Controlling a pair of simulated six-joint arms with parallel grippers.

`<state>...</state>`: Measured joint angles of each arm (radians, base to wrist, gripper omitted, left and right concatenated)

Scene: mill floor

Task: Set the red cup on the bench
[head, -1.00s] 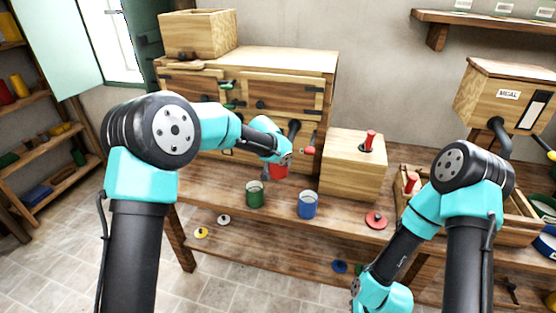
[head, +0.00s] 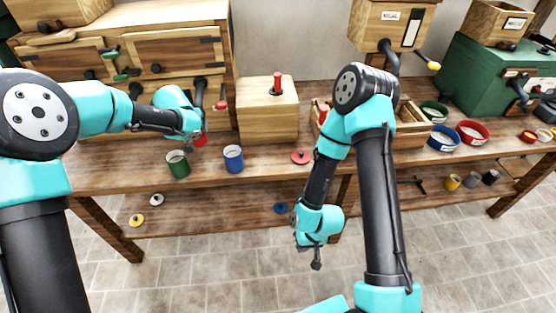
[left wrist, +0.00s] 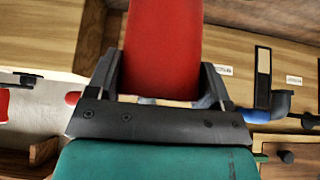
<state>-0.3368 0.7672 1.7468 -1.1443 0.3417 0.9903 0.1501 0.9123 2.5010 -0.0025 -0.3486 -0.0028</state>
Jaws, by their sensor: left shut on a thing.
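The red cup (head: 201,140) is in my left gripper (head: 190,134), over the bench (head: 275,157) in front of the wooden cabinet. My gripper hides part of the cup, and I cannot tell whether it touches the bench. In the left wrist view the red cup (left wrist: 163,45) fills the space between the dark fingers of my left gripper (left wrist: 160,80). My right gripper (head: 316,262) hangs low in front of the bench, with nothing seen in it; its fingers are too small to read.
A green cup (head: 178,164) and a blue cup (head: 233,159) stand near the bench's front edge, close to the red cup. A wooden box (head: 266,112) with a red-handled top stands to the right. A red disc (head: 301,157) lies before the tray. Coloured bowls (head: 472,133) stand further right.

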